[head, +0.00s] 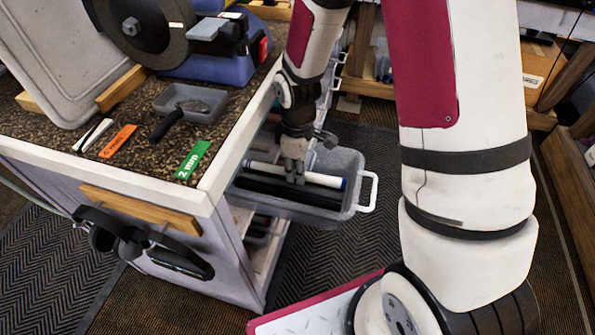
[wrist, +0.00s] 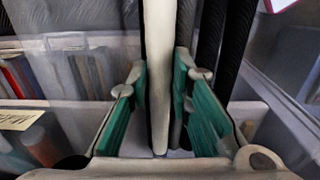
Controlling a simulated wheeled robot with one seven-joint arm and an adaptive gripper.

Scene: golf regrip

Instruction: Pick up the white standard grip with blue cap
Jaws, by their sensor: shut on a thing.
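The white grip with a blue cap (head: 322,179) lies lengthwise in the open grey bin at the bench's side, its blue end toward the right. My gripper (head: 294,176) reaches down into the bin and is shut on the white grip near its middle. In the wrist view the white grip (wrist: 158,60) runs between my green-padded fingers (wrist: 160,85). The part of the grip under my fingers is hidden in the head view. Black grips (head: 277,187) lie beside it in the bin; they also show in the wrist view (wrist: 211,35).
The grey bin (head: 349,160) has a white handle at its right end. The bench top (head: 140,160) holds a small grey tray (head: 205,92), an orange label, a green label (head: 193,160) and a grinder. The wrist view shows neighbouring bins (wrist: 75,118) with other items.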

